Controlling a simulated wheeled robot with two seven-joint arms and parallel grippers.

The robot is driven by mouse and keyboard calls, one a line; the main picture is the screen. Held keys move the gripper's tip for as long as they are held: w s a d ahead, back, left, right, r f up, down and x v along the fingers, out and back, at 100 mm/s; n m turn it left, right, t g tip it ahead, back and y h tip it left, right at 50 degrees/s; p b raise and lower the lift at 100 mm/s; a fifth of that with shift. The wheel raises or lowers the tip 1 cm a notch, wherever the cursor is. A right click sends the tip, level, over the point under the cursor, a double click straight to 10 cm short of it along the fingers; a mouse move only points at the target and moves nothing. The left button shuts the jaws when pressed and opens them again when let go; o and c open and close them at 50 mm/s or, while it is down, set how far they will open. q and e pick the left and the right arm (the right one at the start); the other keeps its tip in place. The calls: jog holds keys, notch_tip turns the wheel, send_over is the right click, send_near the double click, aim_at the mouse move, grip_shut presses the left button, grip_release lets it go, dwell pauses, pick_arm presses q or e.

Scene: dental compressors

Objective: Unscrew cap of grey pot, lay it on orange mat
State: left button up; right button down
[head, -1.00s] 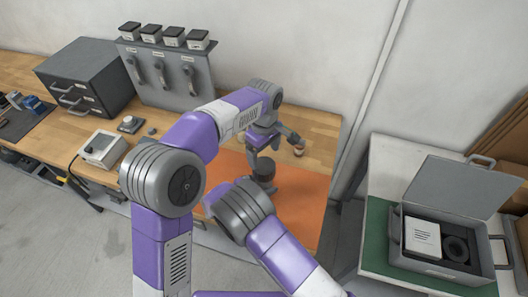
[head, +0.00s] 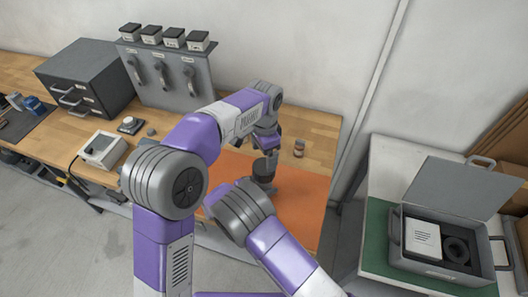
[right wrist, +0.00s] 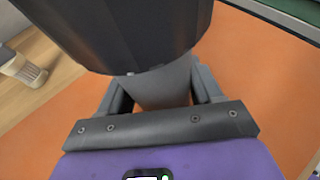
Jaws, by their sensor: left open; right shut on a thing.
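The grey pot (head: 264,170) stands upright on the orange mat (head: 297,195) in the head view, its lower part partly hidden by my right arm. Its wide dark cap (right wrist: 130,30) sits on top of the pot and fills the upper part of the right wrist view. My right gripper (right wrist: 160,88) is shut on the grey pot body, one finger on each side, below the cap. My left gripper (head: 267,147) is open, pointing down just above the cap in the head view. Whether its fingers touch the cap cannot be told.
A small brown jar with a pale top (head: 299,148) stands right of the pot, near the mat's back edge. The mat's right part is bare. A grey drawer cabinet (head: 85,78) and a small white device (head: 103,149) are at left. An open grey case (head: 450,235) stands at right.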

aim_at(264, 166)
pick_arm(q)
jog(key=m, duration=0.3)
jog(key=shift+m, duration=0.3)
jog(key=m, duration=1)
jog(key=shift+m, duration=0.3)
jog(key=m, duration=0.3)
jog(key=shift+m, duration=0.3)
jog(key=shift+f, duration=4.05)
jog(key=shift+c, duration=0.3)
